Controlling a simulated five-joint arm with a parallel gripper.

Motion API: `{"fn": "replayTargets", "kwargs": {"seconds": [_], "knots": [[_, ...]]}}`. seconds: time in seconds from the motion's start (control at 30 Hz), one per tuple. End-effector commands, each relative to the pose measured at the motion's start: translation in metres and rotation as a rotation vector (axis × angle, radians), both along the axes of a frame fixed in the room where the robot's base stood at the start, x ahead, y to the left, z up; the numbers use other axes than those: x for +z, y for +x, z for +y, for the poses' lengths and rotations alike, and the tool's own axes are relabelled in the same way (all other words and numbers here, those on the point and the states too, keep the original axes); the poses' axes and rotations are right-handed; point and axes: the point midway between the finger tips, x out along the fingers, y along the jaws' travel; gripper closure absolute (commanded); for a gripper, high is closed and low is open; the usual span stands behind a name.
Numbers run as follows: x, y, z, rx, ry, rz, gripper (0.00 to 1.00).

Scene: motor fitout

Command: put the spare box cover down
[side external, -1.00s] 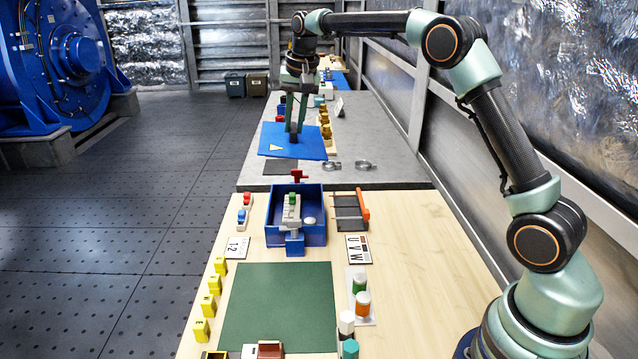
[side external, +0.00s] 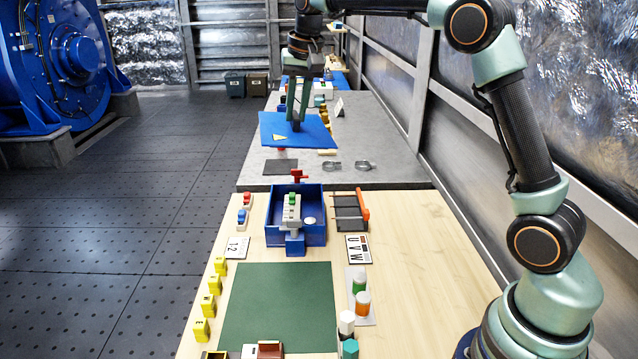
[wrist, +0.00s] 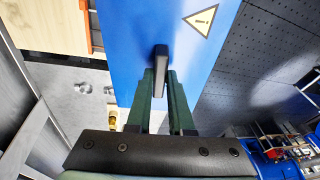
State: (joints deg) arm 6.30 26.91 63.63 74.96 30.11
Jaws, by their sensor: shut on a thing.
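The spare box cover (side external: 315,132) is a flat blue plate with a yellow warning triangle and a dark upright handle. My gripper (side external: 297,122) is shut on that handle from above. The cover hangs roughly level over the grey far bench, apart from it as far as I can tell. In the wrist view the blue cover (wrist: 225,60) fills the middle, and the green fingers of my gripper (wrist: 161,80) close around the dark handle (wrist: 161,60).
A dark grey pad (side external: 281,167) lies on the grey bench (side external: 385,150) just in front of the cover, with two metal rings (side external: 347,166) to its right. The blue motor box (side external: 314,238) stands on the nearer wooden bench. The green mat (side external: 278,305) is clear.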

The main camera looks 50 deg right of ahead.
Motion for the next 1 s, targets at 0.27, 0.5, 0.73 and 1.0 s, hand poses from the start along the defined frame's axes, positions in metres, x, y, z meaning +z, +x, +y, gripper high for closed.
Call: {"fn": "replayTargets", "kwargs": {"seconds": [0.27, 0.5, 0.73, 1.0], "knots": [[0.014, -0.064, 0.032, 0.154, -0.026, 0.0, 1.0], [0.009, -0.116, 0.05, 0.27, -0.046, 0.005, 1.0], [0.002, -0.142, 0.058, 0.327, -0.056, 0.008, 1.0], [-0.029, -0.143, 0.106, 0.572, -0.085, 0.024, 1.0]]}}
